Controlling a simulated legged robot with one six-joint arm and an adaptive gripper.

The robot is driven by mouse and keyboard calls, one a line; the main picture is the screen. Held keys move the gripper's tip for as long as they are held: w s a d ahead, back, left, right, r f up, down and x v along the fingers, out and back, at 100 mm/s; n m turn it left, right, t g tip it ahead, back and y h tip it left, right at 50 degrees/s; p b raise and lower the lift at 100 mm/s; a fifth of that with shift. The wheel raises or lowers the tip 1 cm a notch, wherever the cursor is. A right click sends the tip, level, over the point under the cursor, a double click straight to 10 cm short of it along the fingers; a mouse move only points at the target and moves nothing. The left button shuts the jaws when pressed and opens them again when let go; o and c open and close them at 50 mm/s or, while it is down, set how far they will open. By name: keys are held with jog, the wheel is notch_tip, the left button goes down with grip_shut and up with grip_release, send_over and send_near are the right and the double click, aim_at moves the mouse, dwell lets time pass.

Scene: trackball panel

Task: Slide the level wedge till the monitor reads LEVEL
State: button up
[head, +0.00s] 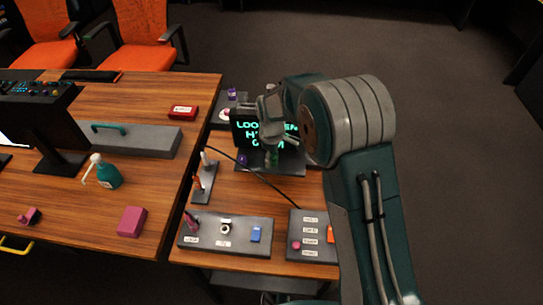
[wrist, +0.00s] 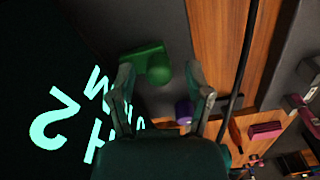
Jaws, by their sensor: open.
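The monitor (head: 243,141) stands on the right-hand table with cyan letters on a dark screen. My arm covers part of the text, and I cannot read LEVEL on it. The screen also fills the left of the wrist view (wrist: 45,80). A green piece (wrist: 150,62), possibly the level wedge, lies just beyond my fingertips; it also shows in the head view (head: 272,158) on the dark panel before the monitor. My gripper (wrist: 160,75) is open, its fingers on either side of the green piece's near end. I cannot tell if they touch it. It hangs in front of the monitor (head: 271,143).
A purple knob (wrist: 185,110) sits close to my right finger. A black cable (head: 262,175) crosses the table. Control panels with knobs and buttons (head: 212,238) line the front edge.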

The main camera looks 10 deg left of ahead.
aim_at(280, 164)
jog(key=shift+d+r, duration=0.1)
jog(key=shift+d, duration=0.2)
grip_shut()
jog(key=shift+d, duration=0.9)
grip_release()
jog(key=shift+w+d, duration=0.1)
notch_tip(280, 164, up, 12)
